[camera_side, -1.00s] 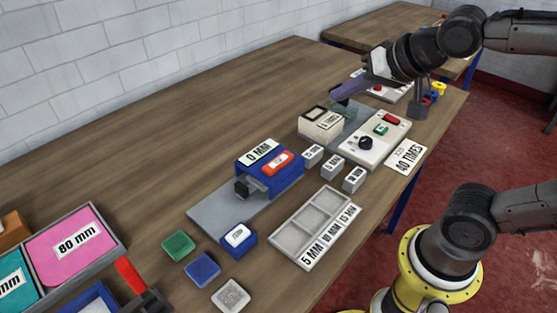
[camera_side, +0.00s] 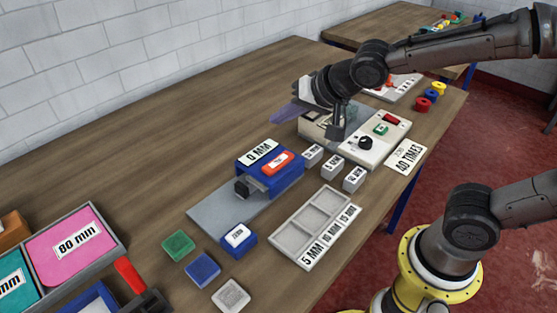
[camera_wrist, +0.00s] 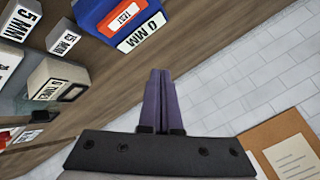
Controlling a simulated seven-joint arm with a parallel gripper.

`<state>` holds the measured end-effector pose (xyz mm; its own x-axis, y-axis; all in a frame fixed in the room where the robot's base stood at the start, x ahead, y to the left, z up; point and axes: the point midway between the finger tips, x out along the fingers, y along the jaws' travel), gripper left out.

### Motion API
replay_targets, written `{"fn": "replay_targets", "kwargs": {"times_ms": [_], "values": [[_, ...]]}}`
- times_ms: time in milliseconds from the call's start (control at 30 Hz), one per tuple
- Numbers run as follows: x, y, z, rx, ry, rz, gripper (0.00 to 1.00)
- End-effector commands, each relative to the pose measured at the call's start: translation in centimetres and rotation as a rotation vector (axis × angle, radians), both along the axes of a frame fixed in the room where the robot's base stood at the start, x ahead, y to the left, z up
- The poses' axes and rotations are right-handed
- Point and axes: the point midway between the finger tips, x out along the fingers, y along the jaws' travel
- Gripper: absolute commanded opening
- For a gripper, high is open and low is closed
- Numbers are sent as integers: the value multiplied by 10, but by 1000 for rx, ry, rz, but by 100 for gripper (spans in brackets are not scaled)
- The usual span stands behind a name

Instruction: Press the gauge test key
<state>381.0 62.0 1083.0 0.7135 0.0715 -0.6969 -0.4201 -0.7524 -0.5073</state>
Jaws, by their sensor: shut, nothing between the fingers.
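The gauge is a blue block (camera_side: 286,184) with a white "0 MM" display (camera_side: 260,152) on its back edge. Its red test key (camera_side: 272,168) carries a white label and sits on top. In the wrist view the gauge (camera_wrist: 93,12) is at the top, with its red key (camera_wrist: 122,17) labelled "TEST" and its display (camera_wrist: 141,33). My gripper (camera_side: 274,119) has purple fingers, shut together and empty, above the table behind and right of the gauge, apart from it. In the wrist view the fingertips (camera_wrist: 160,72) point toward the gauge's side.
A cream box (camera_side: 309,128), partly hidden by my gripper, and a control panel (camera_side: 372,152) with a knob stand right of the gauge. Small white blocks (camera_side: 332,166) and a compartment tray (camera_side: 312,222) lie in front. The table behind the gauge is clear.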

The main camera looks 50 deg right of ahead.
Motion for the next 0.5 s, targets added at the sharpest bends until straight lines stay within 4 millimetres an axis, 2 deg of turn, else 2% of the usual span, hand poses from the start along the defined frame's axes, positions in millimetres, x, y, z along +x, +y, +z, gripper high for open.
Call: {"fn": "replay_targets", "kwargs": {"times_ms": [167,500], "values": [[0,0,-8,-1,1,0,0],[0,0,-50,-1,1,0,0]]}}
